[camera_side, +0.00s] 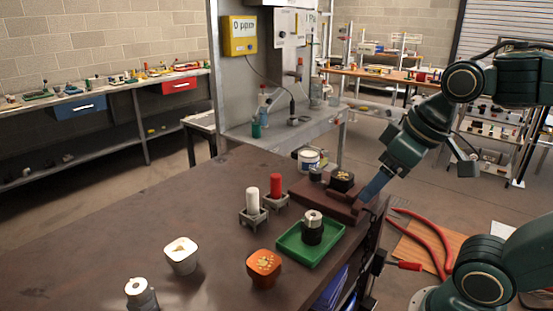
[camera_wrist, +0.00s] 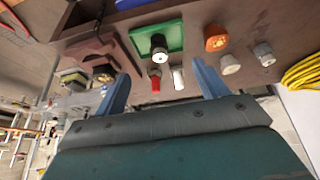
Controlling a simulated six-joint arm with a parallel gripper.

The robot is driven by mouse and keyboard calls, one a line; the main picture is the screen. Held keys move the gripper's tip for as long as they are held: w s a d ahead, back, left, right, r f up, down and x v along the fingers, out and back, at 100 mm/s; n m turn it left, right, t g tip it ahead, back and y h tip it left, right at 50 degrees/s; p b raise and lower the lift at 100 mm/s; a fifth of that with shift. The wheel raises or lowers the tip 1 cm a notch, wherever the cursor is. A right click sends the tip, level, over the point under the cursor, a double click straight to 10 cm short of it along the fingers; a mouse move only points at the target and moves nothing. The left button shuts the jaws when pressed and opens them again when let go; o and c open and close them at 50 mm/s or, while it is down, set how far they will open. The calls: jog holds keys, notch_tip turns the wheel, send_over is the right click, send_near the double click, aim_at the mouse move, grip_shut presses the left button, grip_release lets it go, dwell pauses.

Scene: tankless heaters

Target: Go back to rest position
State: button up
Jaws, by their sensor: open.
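My gripper (camera_side: 374,187) shows from the side in the side view, its blue fingers pointing down-left by the right end of a brown stepped block (camera_side: 325,197). Whether it touches the block cannot be told. In the wrist view my gripper (camera_wrist: 160,70) has its two blue fingers wide apart, with nothing held between them. Beyond the fingers are a red cylinder (camera_wrist: 155,84), a white cylinder (camera_wrist: 178,78) and a green tray (camera_wrist: 142,36) holding a dark cylinder with a metal top (camera_wrist: 158,46).
The brown table (camera_side: 215,200) also carries an orange cup (camera_side: 263,265), a white cup (camera_side: 181,254) and a grey metal cylinder (camera_side: 139,292). A grey cabinet (camera_side: 240,85) with a yellow meter (camera_side: 239,35) stands behind.

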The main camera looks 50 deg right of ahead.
jog(key=shift+s+a+f, duration=0.25)
jog(key=shift+s, duration=0.2)
jog(key=shift+s+a+f, duration=0.2)
jog(key=shift+s, duration=0.2)
jog(key=shift+c, duration=0.3)
dwell(0.5)
